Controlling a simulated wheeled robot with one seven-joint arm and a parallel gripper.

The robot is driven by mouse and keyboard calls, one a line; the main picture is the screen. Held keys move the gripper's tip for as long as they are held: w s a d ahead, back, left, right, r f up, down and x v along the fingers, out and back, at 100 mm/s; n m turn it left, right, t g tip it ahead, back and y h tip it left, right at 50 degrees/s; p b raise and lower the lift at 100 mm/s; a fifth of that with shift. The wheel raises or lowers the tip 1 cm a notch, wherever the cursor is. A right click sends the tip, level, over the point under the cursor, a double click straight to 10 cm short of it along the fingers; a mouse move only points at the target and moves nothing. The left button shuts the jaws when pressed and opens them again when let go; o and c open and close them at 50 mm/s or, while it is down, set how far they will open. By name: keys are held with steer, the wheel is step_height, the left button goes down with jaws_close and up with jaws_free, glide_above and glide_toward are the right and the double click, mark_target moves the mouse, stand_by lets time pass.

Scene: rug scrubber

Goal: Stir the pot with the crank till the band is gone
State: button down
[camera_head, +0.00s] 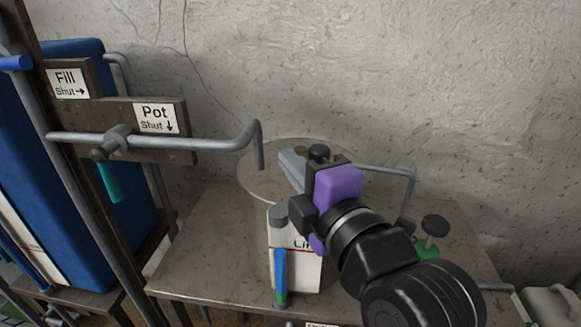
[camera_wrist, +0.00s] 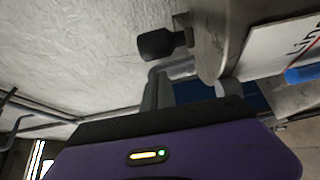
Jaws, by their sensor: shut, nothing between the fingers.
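The pot's round grey lid (camera_head: 258,178) is partly hidden behind my gripper (camera_head: 288,160). Its front bears a white label (camera_head: 306,268) with a red line, and beside that a blue gauge tube (camera_head: 280,268) with green at its foot. The crank's black knob (camera_head: 318,151) stands right behind my fingers. In the wrist view the knob (camera_wrist: 160,44) lies just beyond my fingertips (camera_wrist: 165,78), apart from them as far as I can tell. My gripper is shut and empty. The pot's contents and any band in them are hidden.
A grey pipe (camera_head: 190,146) runs from a valve by the "Pot Shut" sign (camera_head: 156,118) and bends down over the lid. A "Fill Shut" sign (camera_head: 68,83) and blue tank (camera_head: 80,190) stand left. A green item with a black knob (camera_head: 434,226) stands right. The tabletop's left part (camera_head: 200,262) is clear.

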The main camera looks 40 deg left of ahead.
steer(key=shift+w+d, duration=0.75)
steer(key=shift+f, duration=0.1)
steer(key=shift+w+d+f+b, duration=0.2)
steer(key=shift+w+d+b, duration=0.15)
steer(key=shift+b, duration=0.55)
steer(key=shift+w+d+r+b, duration=0.15)
steer(key=shift+w+d+b, duration=0.2)
steer(key=shift+b, duration=0.55)
steer(key=shift+a, duration=0.1)
